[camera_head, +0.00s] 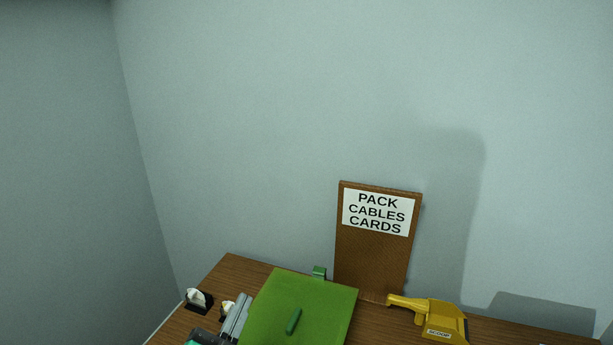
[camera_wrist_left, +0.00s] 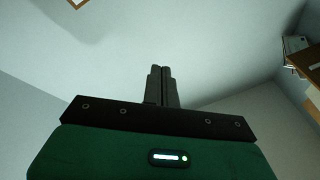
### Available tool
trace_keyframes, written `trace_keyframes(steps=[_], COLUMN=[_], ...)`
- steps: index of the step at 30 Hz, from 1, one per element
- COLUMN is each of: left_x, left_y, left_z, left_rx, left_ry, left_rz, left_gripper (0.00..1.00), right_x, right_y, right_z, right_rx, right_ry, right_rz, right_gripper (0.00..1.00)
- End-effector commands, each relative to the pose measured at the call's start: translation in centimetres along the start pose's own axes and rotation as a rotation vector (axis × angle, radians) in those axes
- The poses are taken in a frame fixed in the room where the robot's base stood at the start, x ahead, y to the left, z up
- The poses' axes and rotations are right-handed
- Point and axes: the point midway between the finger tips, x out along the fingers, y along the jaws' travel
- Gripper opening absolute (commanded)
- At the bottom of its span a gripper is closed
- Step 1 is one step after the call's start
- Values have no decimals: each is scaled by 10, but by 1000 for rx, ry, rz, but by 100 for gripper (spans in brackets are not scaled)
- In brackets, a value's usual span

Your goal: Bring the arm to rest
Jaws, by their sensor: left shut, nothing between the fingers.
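My left gripper (camera_head: 242,299) is low in the head view, left of the green panel, with its grey fingers pointing up and its teal body cut by the bottom edge. In the left wrist view its two dark fingers (camera_wrist_left: 160,70) are together, with nothing between them, against bare pale walls. My right gripper is not in view.
A wooden table (camera_head: 235,268) holds a green panel (camera_head: 318,298) with a dark green bar (camera_head: 293,321), a yellow scoop (camera_head: 441,318) and small white pieces on black bases (camera_head: 197,299). A brown board (camera_head: 368,262) reading "PACK CABLES CARDS" stands behind.

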Motion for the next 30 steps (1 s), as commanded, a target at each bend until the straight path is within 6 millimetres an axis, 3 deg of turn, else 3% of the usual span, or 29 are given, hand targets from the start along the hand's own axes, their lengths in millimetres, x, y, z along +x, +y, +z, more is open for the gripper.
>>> trace_keyframes(steps=[1,6,9,12,18,26,30], left_x=[-10,-62,-106,-153,-229,-306,-304], left_y=[-5,-6,4,18,43,67,89], left_z=[25,103,140,164,179,169,205], left_rx=[-49,-195,-275,-343,-442,-538,-530], left_ry=[-123,-543,-787,-1005,-1308,-1583,-1585], left_rz=[-20,-35,-3,51,178,355,355], left_gripper=[0,0,0,0,0,0,0], right_x=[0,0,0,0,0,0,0], right_y=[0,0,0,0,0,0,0], right_z=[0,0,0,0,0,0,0], right_rx=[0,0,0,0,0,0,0], right_ry=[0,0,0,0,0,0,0], right_rz=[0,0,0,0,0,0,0], right_gripper=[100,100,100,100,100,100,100])
